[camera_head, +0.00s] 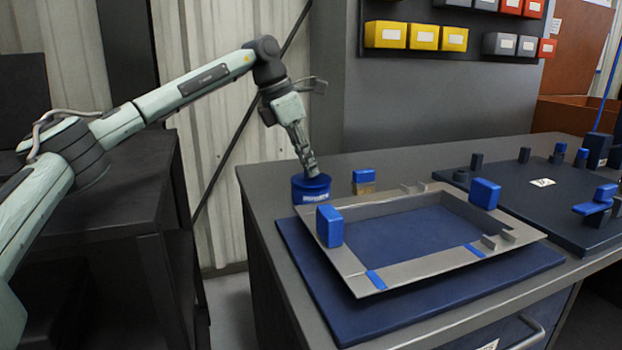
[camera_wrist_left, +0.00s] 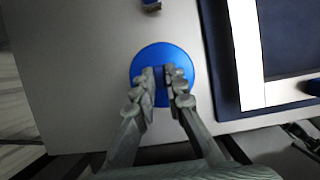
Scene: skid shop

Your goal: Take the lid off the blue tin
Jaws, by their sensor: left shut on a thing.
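The blue tin (camera_head: 311,196) stands upright on the grey bench near its left edge, with a pale label on its side. Its round blue lid (camera_head: 300,180) sits on top; from above it shows as a blue disc in the left wrist view (camera_wrist_left: 160,54). My left gripper (camera_head: 311,172) reaches down onto the lid from above. In the left wrist view, its fingers (camera_wrist_left: 161,84) stand on either side of the lid's middle, shut on it; the gripped part is mostly hidden between them. My right gripper is in neither view.
A grey metal frame (camera_head: 440,262) with blue blocks lies on a blue mat (camera_head: 375,325) right of the tin. A small blue-topped block (camera_head: 363,177) stands close to the tin's right. A dark board (camera_head: 540,190) with parts lies farther right. Yellow bins (camera_head: 425,37) hang behind.

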